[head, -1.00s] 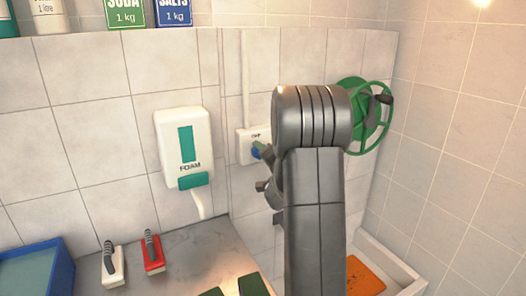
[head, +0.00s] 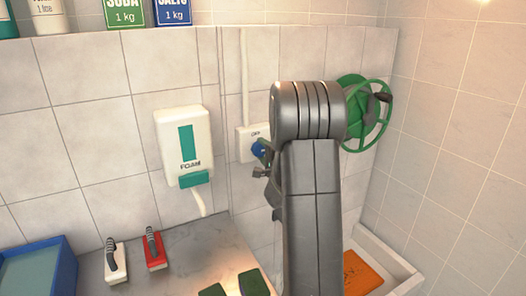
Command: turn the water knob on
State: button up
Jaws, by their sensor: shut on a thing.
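The water knob (head: 258,149) is blue and sits on a white wall box (head: 243,143) left of my arm, in the head view. Small lettering above the knob is too blurred to read surely. My gripper (head: 263,161) is at the knob's lower right, largely hidden behind my arm. Its visible parts are close together and it is shut on the knob. The exact contact and the right side of the knob are hidden.
A green hose reel (head: 354,112) is right of my arm. A red-based brush (head: 154,250), a white-based brush (head: 113,262) and a blue tray (head: 66,272) are on the grey counter (head: 190,262).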

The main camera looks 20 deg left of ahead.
dwell(0.3)
jog(key=o, duration=1)
jog(key=shift+c, duration=0.2)
jog(key=shift+d, duration=0.15)
jog(key=b+v, duration=0.3)
jog(key=v, duration=1)
jog(key=shift+s+d, duration=0.2)
jog(key=shift+s, duration=0.05)
jog(key=shift+w+a, duration=0.1)
jog(key=p+x, duration=0.3)
jog(key=x, duration=1)
jog(key=shift+w+a, duration=0.2)
jog(key=shift+a, duration=0.05)
